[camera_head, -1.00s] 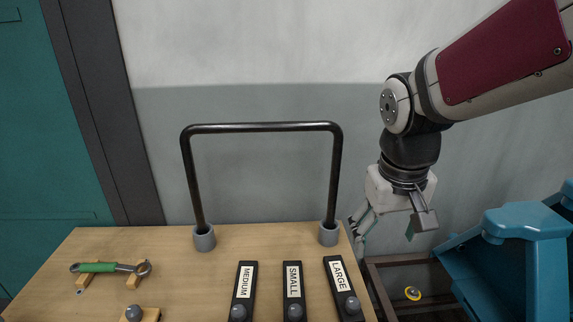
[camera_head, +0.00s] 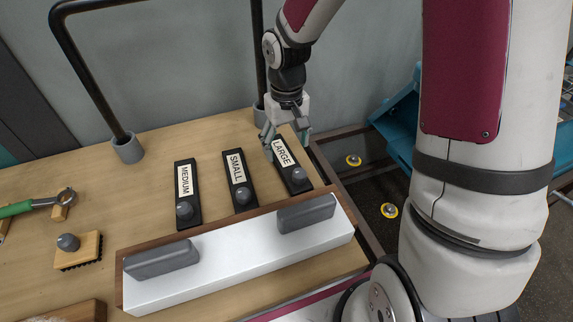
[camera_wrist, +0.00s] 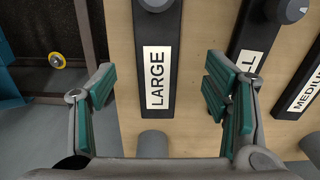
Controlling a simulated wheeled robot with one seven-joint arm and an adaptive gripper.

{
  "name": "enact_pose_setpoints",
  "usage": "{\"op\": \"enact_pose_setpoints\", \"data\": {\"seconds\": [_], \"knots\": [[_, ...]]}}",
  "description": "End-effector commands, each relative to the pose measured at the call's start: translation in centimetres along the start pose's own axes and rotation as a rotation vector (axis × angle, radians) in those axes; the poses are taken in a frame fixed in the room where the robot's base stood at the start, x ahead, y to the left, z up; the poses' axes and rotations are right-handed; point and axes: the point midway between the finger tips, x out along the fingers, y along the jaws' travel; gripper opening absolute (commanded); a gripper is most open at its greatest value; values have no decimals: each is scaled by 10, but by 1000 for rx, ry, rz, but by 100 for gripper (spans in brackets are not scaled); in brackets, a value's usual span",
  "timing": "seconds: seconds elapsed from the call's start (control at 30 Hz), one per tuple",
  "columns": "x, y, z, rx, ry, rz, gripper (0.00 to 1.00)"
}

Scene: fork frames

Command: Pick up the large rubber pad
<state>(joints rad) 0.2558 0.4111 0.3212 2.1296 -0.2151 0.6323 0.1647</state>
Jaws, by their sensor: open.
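The large rubber pad (camera_head: 293,170) is a black bar with a white LARGE label and a grey knob at its near end. It lies on the wooden table near the right edge. My gripper (camera_head: 285,143) is above its far, labelled end. In the wrist view, my gripper (camera_wrist: 158,100) is open, with its teal-padded fingers on either side of the pad (camera_wrist: 178,55), apart from it. The pad's knob (camera_wrist: 154,4) is partly cut off at the top of that view.
The small pad (camera_head: 238,180) and medium pad (camera_head: 187,195) lie to the left. A white block with grey handles (camera_head: 240,262) lies in front. A black bar frame (camera_head: 93,72) stands behind. A brush (camera_head: 78,251) and green-handled tool (camera_head: 18,208) lie left.

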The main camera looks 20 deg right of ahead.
Motion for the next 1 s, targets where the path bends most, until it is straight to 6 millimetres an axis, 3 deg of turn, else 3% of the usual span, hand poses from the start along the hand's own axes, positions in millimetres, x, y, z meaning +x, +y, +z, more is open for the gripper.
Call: {"op": "enact_pose_setpoints", "data": {"seconds": [0.37, 0.63, 0.9, 1.0], "knots": [[27, 1, -1, -1, 0, 0, 70], [65, 3, -2, -2, -2, -1, 70], [68, 4, -3, -1, 2, 0, 70], [68, 4, -3, -1, 2, 0, 47]]}}
